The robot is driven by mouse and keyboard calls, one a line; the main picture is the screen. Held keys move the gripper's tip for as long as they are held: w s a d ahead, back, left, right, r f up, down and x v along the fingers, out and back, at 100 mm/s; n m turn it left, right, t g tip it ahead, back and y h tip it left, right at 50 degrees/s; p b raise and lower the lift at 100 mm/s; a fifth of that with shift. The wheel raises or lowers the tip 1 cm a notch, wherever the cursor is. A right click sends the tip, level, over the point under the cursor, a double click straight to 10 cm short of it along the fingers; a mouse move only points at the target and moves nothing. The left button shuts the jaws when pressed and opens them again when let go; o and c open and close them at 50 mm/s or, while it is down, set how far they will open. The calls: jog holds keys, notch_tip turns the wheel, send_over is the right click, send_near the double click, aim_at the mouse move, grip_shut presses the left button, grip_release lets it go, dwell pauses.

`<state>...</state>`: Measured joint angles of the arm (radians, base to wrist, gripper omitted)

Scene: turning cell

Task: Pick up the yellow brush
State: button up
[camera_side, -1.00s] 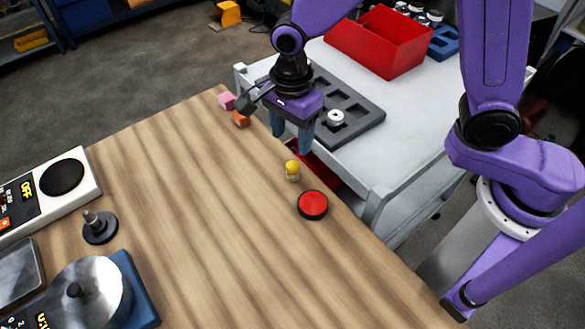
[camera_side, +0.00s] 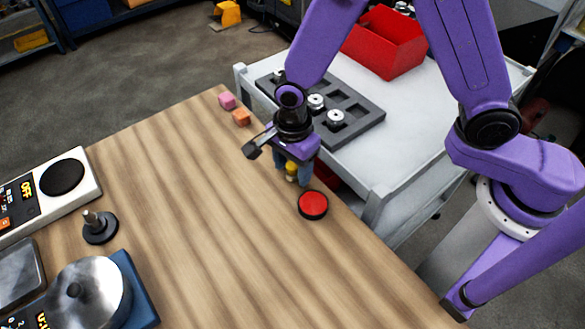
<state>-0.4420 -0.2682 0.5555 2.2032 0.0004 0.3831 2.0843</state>
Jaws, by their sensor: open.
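The small yellow brush (camera_side: 291,170) stands on the wooden table near its right edge, just behind the red button. My gripper (camera_side: 292,174) is lowered over it, pointing down. The fingers are open, one on each side of the brush as seen from here. The brush is partly hidden by the fingers and the gripper body. I cannot tell whether a finger touches it.
The red round button (camera_side: 313,204) sits close in front of my gripper. A cart (camera_side: 400,150) with a grey tray (camera_side: 362,127) and red bin (camera_side: 385,45) adjoins the right edge. The table's middle is clear.

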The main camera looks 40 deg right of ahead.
aim_at(292, 164)
grip_shut()
notch_tip(292, 164, up, 10)
jog(key=shift+r, duration=0.1)
dwell(0.6)
jog(key=c, duration=0.9)
grip_release()
jog(key=shift+c, duration=0.6)
